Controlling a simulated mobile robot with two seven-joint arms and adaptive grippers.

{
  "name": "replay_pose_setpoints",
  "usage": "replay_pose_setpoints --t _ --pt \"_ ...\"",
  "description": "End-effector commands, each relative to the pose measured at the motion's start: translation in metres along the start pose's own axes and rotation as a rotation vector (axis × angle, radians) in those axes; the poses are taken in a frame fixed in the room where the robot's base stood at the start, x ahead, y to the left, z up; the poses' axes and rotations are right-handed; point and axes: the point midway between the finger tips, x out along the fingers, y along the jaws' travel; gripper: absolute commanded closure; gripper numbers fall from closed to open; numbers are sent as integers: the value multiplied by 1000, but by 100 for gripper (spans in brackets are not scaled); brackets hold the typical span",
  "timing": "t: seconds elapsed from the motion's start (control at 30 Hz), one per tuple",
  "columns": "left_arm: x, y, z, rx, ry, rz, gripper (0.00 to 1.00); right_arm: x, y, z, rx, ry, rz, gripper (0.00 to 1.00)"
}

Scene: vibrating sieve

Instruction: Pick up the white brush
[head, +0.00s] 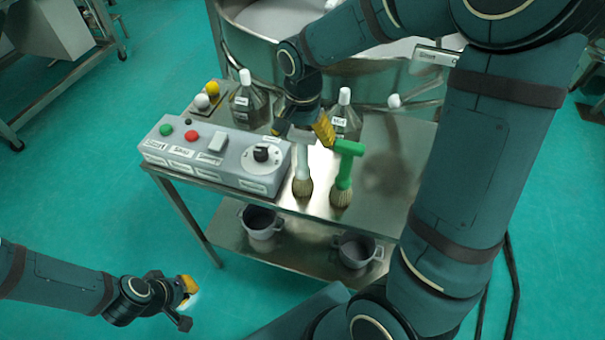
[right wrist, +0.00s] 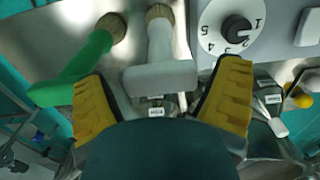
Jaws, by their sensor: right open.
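My right gripper (head: 304,130) is above the white brush, fingers apart. In the right wrist view the white brush's crosswise handle (right wrist: 160,77) lies between the yellow fingers of my right gripper (right wrist: 162,85), with gaps on both sides. The green brush (right wrist: 85,70) is close to the left finger there. My left gripper (head: 186,302) is open and empty, low over the floor at the lower left.
The grey control box (head: 215,155) with buttons and a dial stands left of the brushes. Bottles (head: 249,102) and yellow and white balls (head: 207,94) are behind it. Two pots (head: 262,224) stand on the lower shelf. The large round sieve (head: 250,45) is at the back.

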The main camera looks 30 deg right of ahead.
Motion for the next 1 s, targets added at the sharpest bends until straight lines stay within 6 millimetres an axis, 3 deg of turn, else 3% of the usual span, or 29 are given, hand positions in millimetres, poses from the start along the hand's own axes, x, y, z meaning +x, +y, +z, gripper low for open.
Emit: replay_pose_setpoints --t 0.1,0.37,0.4,0.53,0.6,1.0 --pt "1 0 0 0 0 0 100 12 0 0 0 0 1 11" --pt "1 0 0 0 0 0 100 15 0 0 0 1 0 11" --pt "1 0 0 0 0 0 100 15 0 0 0 1 0 15" --pt "1 0 0 0 0 0 100 14 0 0 0 1 0 60" --pt "1 0 0 0 0 0 100 14 0 0 0 1 0 65" --pt "1 0 0 0 0 0 100 11 -1 0 0 2 -2 66"
